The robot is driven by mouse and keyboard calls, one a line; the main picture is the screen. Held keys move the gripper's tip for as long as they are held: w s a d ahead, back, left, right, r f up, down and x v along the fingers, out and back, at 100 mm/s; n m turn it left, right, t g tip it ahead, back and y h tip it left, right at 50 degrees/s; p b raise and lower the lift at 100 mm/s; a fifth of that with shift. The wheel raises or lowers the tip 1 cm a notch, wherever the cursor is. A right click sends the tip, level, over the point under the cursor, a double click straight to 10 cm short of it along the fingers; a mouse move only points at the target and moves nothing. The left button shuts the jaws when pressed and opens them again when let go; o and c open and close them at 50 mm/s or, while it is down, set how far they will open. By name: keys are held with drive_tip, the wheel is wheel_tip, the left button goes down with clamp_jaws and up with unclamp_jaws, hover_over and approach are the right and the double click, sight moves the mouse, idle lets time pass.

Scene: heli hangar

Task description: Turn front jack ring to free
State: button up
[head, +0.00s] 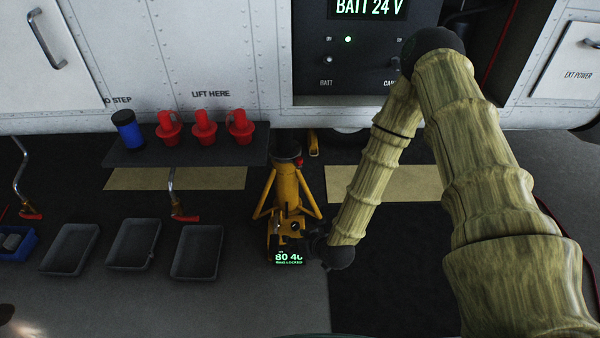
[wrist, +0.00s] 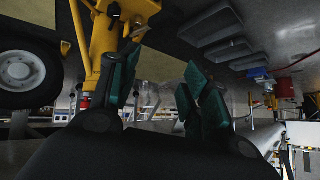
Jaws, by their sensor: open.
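The yellow front jack (head: 287,188) stands on the floor below the white hull, with its legs spread. A small red part (head: 299,162) sits near its dark top; I cannot tell whether it belongs to the ring. In the wrist view the yellow jack (wrist: 100,42) is behind and beside the left finger; contact is unclear. In the head view my gripper is mostly hidden near the jack's lower front.
A dark shelf (head: 190,153) left of the jack holds a blue can (head: 128,130) and red plugs (head: 204,128). Grey trays (head: 197,252) and a blue bin (head: 14,243) lie on the floor. A battery panel (head: 365,60) is above. A wheel (wrist: 25,70) shows in the wrist view.

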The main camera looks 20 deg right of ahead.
drive_tip(key=w+d+f+t+b, duration=0.1)
drive_tip(key=w+d+t+b, duration=0.1)
drive_tip(key=w+b, duration=0.4)
drive_tip(key=w+d+f+t+b, duration=0.1)
drive_tip(key=w+d+t+b, duration=0.15)
drive_tip(key=w, duration=0.45)
drive_tip(key=t+h+b, duration=0.2)
drive_tip(key=t+b, duration=0.3)
drive_tip(key=b, duration=0.4)
approach(301, 163)
drive_tip(key=w+b, duration=0.1)
drive_tip(key=w, duration=0.2)
drive_tip(key=w+b, duration=0.1)
drive_tip(key=w, duration=0.2)
drive_tip(key=w+a+b, duration=0.1)
drive_tip(key=w, duration=0.3)
drive_tip(key=shift+r+b, duration=0.25)
drive_tip(key=shift+b, duration=0.05)
drive_tip(key=shift+w+a+r, duration=0.1)
drive_tip(key=shift+w, duration=0.6)
clamp_jaws()
drive_tip(key=shift+d, duration=0.3)
drive_tip(key=shift+a, duration=0.35)
